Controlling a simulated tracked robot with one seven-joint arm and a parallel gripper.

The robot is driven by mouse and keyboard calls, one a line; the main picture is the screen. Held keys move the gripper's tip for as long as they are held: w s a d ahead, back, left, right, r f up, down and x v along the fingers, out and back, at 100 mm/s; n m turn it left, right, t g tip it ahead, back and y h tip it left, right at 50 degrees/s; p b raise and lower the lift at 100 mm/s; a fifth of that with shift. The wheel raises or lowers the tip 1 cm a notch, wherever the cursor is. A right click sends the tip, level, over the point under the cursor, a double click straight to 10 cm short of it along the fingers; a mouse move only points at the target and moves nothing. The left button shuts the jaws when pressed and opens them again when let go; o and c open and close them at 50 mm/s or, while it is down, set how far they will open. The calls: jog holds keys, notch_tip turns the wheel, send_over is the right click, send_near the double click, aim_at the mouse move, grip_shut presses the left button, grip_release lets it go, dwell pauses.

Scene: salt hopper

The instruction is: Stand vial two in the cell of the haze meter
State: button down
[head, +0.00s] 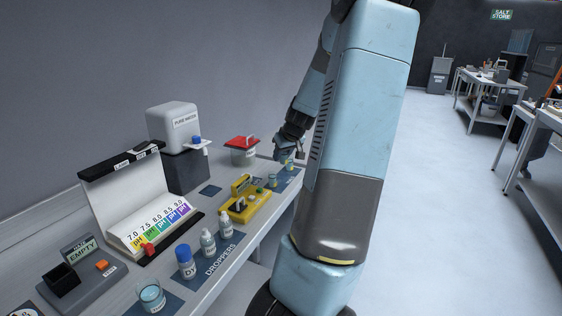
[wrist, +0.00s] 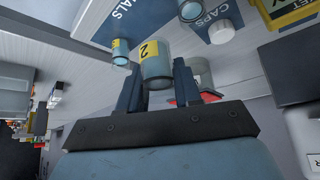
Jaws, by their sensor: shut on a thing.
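Vial two (wrist: 156,66), a clear blue-grey cylinder with a yellow label marked 2, stands between the two fingers of my gripper (wrist: 157,78) in the wrist view. My gripper is shut on it. In the head view my gripper (head: 287,153) is low over the far right end of the bench. Another vial (wrist: 120,52) with a yellow label stands close beside it on the blue vials mat (wrist: 130,17). A grey device (head: 85,275) at the lower left, with a display reading EMPTY, has a dark open square cell (head: 61,281) and an orange button.
Between my gripper and the grey device stand a yellow instrument (head: 245,205), dropper bottles (head: 208,243), a pH colour chart (head: 150,225) and a glass beaker (head: 151,296). A pure water dispenser (head: 174,125) and a red-lidded container (head: 243,150) stand behind.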

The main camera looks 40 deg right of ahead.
jog(key=s+a+r, duration=0.4)
jog(key=s+a, duration=0.1)
jog(key=s, duration=0.3)
jog(key=shift+s+r, duration=0.15)
jog(key=shift+r, duration=0.25)
